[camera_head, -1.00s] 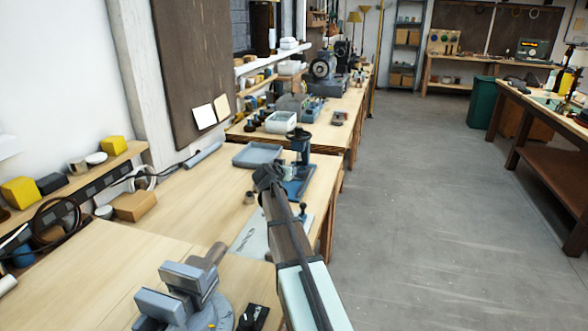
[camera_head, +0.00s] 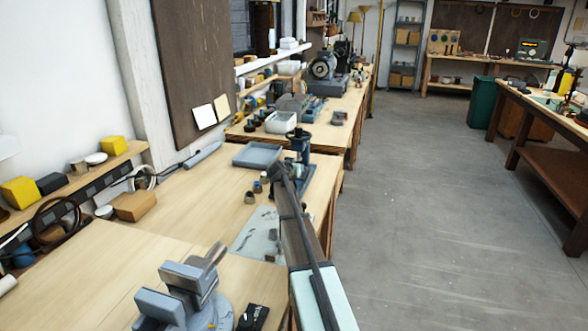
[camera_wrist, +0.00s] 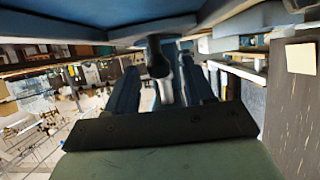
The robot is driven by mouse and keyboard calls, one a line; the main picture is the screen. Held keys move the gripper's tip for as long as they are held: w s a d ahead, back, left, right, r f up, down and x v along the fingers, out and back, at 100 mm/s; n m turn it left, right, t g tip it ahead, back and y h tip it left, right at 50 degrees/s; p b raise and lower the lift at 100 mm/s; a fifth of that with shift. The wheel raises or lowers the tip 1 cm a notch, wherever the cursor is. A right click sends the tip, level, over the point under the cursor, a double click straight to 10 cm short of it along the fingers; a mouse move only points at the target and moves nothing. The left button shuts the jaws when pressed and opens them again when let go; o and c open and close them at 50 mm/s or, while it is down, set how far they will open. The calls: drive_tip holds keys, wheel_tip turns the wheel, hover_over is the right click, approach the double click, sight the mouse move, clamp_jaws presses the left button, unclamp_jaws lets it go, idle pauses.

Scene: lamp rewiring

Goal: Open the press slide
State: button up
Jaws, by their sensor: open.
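The small dark blue press (camera_head: 299,140) stands on the bench behind my gripper, with its blue base (camera_head: 305,182) partly hidden by my arm. My gripper (camera_head: 281,172) is at the front of the press, and its fingertips are hard to make out there. In the wrist view my gripper (camera_wrist: 163,82) is open, its two blue-grey fingers apart. A dark rounded knob or rod end (camera_wrist: 157,58) shows between and beyond the fingers; I cannot tell if they touch it. A broad blue surface, probably the press, fills the top of that view. The slide itself is not clearly visible.
A grey tray (camera_head: 257,155) lies left of the press. Small parts (camera_head: 250,197) and a pale mat (camera_head: 258,238) lie nearer. A grey vise (camera_head: 190,285) stands at the front. The bench left of the mat is mostly clear.

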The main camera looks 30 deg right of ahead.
clamp_jaws()
idle(0.5)
